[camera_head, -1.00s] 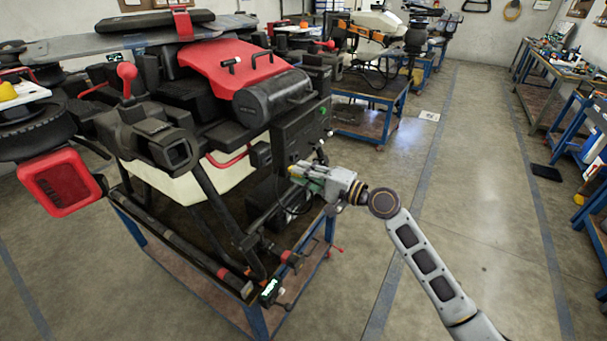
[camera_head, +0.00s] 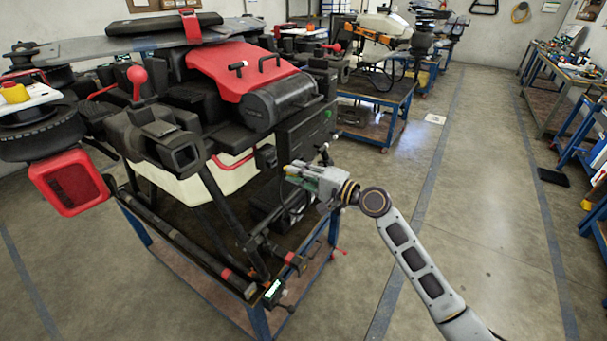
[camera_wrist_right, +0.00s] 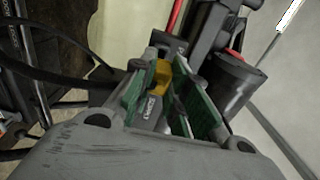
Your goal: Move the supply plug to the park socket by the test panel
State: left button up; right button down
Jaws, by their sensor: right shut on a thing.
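My right gripper (camera_head: 292,170) is beside the right side of the big drone (camera_head: 215,140), just below a dark panel (camera_head: 308,130) with a small green light. In the right wrist view my right gripper (camera_wrist_right: 168,85) has its green-lined fingers closed around a grey plug body with a yellow band (camera_wrist_right: 161,76), which looks like the supply plug. The plug's far end is hidden among dark parts. I cannot tell the park socket apart from the dark fittings. My left gripper is not in view.
The drone stands on a blue-framed bench (camera_head: 258,320). A small green-lit display (camera_head: 273,292) sits at its near corner. A dark cable (camera_wrist_right: 70,62) crosses the left of the wrist view. Another blue bench (camera_head: 375,118) stands behind.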

jog(key=shift+x, duration=1.3)
jog(key=shift+x, duration=1.25)
dwell(1.9)
jog(key=c, duration=1.3)
grip_release()
jog(key=shift+d, duration=0.1)
jog(key=v, duration=1.1)
jog(key=shift+s+d, duration=0.25)
jog(key=shift+d, duration=0.05)
